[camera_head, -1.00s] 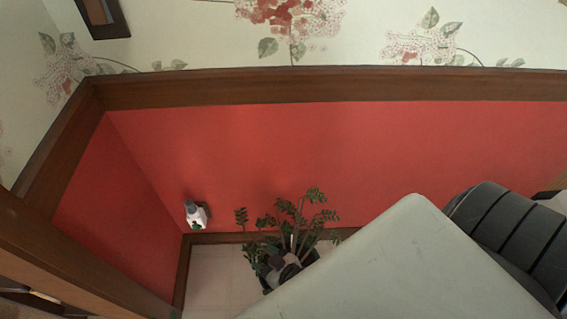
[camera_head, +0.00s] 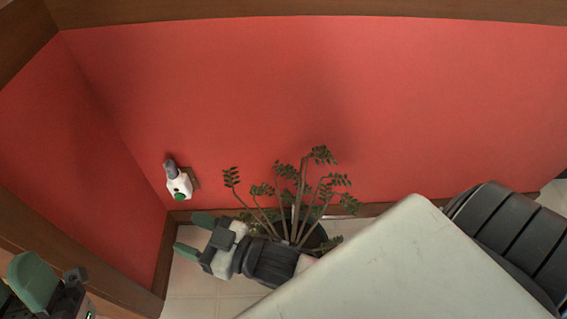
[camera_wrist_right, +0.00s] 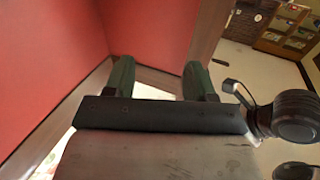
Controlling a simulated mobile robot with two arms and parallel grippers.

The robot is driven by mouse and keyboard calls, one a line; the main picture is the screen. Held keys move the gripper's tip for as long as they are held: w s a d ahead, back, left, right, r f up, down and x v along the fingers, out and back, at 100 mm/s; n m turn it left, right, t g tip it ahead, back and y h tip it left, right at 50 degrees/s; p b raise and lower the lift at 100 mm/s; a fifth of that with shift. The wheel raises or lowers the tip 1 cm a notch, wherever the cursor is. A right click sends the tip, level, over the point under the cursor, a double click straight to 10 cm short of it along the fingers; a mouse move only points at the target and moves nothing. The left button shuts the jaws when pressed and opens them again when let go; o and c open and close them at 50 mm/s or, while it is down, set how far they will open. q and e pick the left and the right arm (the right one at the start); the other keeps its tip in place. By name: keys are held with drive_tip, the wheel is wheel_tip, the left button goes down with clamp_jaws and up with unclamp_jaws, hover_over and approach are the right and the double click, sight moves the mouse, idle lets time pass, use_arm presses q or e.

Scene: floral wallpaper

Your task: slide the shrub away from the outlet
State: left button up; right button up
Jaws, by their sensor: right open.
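The shrub (camera_head: 296,196) is a leafy green plant in a dark pot (camera_head: 318,238), standing on the floor by the red wall in the head view. The outlet (camera_head: 194,178) is on that wall, left of the shrub, with a white and green device (camera_head: 179,186) at it. My right gripper (camera_head: 192,234) is open and empty, left of the pot and below the outlet; its arm hides part of the pot. Its two green fingers stand apart in the right wrist view (camera_wrist_right: 158,72). My left gripper (camera_head: 52,280) is partly in view at the lower left; its opening is unclear.
A pale tabletop (camera_head: 405,268) covers the lower right, close to the pot, with a black slatted chair (camera_head: 508,235) behind it. Wooden trim (camera_head: 163,255) edges the left wall corner. Bare light floor tiles (camera_head: 195,285) show left of the pot.

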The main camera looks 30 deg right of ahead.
drive_tip(key=s+d+f+g+h, duration=0.1)
drive_tip(key=s+f+g+h, duration=0.15)
drive_tip(key=f, duration=0.65)
drive_tip(key=s+d+f+g+h, duration=0.2)
drive_tip(key=f+g+h, duration=0.15)
drive_tip(key=f, duration=0.65)
drive_tip(key=s+d+f+g+h, duration=0.4)
drive_tip(key=s+d+f+h, duration=0.1)
drive_tip(key=d+f, duration=0.4)
drive_tip(key=shift+s+d+f+h, duration=0.2)
drive_tip(key=shift+s+d+h, duration=0.15)
drive_tip(key=shift+d+h, duration=0.15)
